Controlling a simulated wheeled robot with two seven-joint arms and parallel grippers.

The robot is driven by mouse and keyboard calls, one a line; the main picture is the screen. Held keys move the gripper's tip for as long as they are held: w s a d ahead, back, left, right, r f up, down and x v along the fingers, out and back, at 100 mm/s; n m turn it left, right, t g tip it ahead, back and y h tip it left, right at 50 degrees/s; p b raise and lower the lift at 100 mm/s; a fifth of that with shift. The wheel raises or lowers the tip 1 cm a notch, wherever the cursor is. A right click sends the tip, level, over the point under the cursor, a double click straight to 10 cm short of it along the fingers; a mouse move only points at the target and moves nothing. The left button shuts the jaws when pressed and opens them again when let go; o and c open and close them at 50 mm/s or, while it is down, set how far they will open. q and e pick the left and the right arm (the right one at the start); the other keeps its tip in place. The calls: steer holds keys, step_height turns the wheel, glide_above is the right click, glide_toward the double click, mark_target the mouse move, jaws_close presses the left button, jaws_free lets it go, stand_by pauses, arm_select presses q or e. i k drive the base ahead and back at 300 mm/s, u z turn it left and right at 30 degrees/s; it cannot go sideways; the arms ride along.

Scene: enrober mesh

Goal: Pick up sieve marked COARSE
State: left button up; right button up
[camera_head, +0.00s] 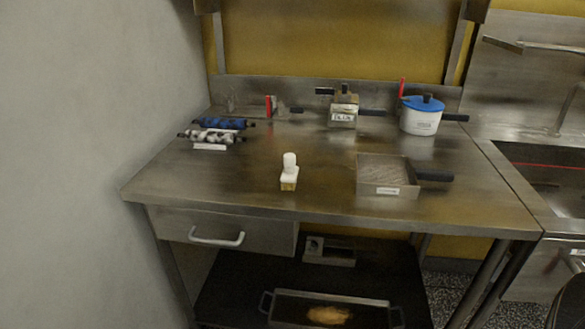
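A square metal sieve (373,188) with a mesh bottom sits flat on the right half of the steel table. Its black handle (434,177) points right. A small white label is on its front wall, and its lettering is too small to read for sure. No other sieve is clearly visible on the table. Neither of my grippers shows in the head view.
The steel table (240,175) also bears a small bottle (289,172), blue and grey rollers (212,136) at back left, a labelled metal box (343,110) and a blue-lidded white pot (420,117). A tray (283,308) lies below. A sink (545,180) adjoins right.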

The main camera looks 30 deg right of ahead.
mark_target(372, 189)
steer(key=u, duration=2.25)
steer(key=k, duration=1.55)
steer(key=z, duration=1.85)
